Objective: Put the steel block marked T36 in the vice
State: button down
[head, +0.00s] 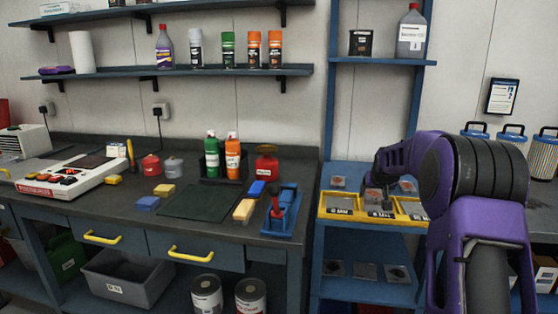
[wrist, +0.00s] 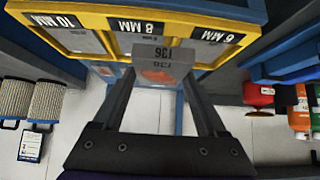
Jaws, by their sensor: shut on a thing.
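The steel block marked T36 (wrist: 162,62) is between my gripper's fingers (wrist: 165,78) in the wrist view, its label upside down and an orange patch on its face. My gripper is shut on it, in front of the 8 MM label of the yellow tray (wrist: 95,12). In the head view my gripper (head: 378,188) is over the tray's middle compartment, with the block (head: 373,196) below it; whether the block touches the tray I cannot tell. A blue vice-like tool (head: 284,208) stands at the workbench's right end; its jaws are too small to make out.
The yellow tray (head: 325,212) sits on a blue shelf rack, with more plates on a lower shelf (head: 366,286). Left of the rack, the workbench (head: 120,205) holds a dark green mat (head: 200,201), sponge-like blocks (head: 244,209), a red can (head: 267,165) and spray bottles (head: 211,155).

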jog(key=s+a+f+n+y+p, duration=0.1)
jog(key=s+a+f+p, duration=0.1)
jog(key=s+a+f, duration=0.6)
jog(key=s+a+p, duration=0.1)
jog(key=s+a, duration=0.3)
jog(key=s, duration=0.6)
jog(key=s+a+n+p, duration=0.1)
jog(key=s+a, duration=0.2)
jog(key=s, duration=0.8)
jog(key=shift+s+a+f+y, duration=0.15)
jog(key=shift+a+f+y, duration=0.15)
jog(key=shift+a+f, duration=0.05)
